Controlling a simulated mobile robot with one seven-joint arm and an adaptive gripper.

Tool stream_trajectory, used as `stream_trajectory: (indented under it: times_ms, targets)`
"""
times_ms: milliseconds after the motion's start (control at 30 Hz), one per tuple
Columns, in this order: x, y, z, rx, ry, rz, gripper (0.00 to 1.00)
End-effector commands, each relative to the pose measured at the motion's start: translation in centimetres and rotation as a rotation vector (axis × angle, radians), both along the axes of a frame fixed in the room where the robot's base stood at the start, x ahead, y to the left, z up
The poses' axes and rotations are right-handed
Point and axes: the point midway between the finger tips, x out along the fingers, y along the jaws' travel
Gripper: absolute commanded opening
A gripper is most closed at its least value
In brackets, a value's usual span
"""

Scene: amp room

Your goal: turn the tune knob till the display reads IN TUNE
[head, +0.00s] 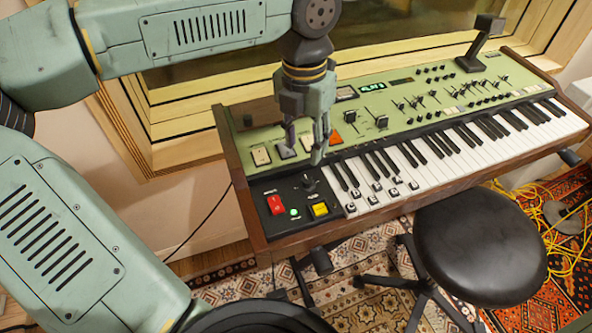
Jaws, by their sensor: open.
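A green synthesizer keyboard (450,140) in a wooden case stands in front of me. Its small display (372,87) has lit green characters that seem to read FLAT, with a last character too small to tell. A black knob (309,183) sits on the dark panel left of the keys; it looks like the tune knob, but I cannot read its label. My gripper (304,153) points down just above and behind this knob. Its fingers are open with nothing between them, and they look apart from the knob. They hide part of the panel behind.
Sliders and small knobs fill the green panel. A black stool (480,248) stands in front, with yellow cable (560,235) on the rug. A wooden window frame is behind.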

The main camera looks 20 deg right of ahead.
Motion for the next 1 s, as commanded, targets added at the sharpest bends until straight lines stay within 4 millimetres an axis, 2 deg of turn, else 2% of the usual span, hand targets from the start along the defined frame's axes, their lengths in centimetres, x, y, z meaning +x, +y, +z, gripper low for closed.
stream_trajectory:
  times_ms: [300,500,700,933,1000]
  targets:
    - [-0.4,-0.3,-5.6,-0.005,0.005,-0.007,0.40]
    - [-0.4,-0.3,-8.6,-0.006,0.004,-0.007,0.40]
    - [-0.4,-0.4,-9.8,-0.008,0.003,-0.006,0.40]
    - [-0.4,-0.4,-9.9,-0.008,0.002,-0.006,0.40]
    - [-0.4,-0.4,-9.9,-0.008,0.002,-0.006,0.37]
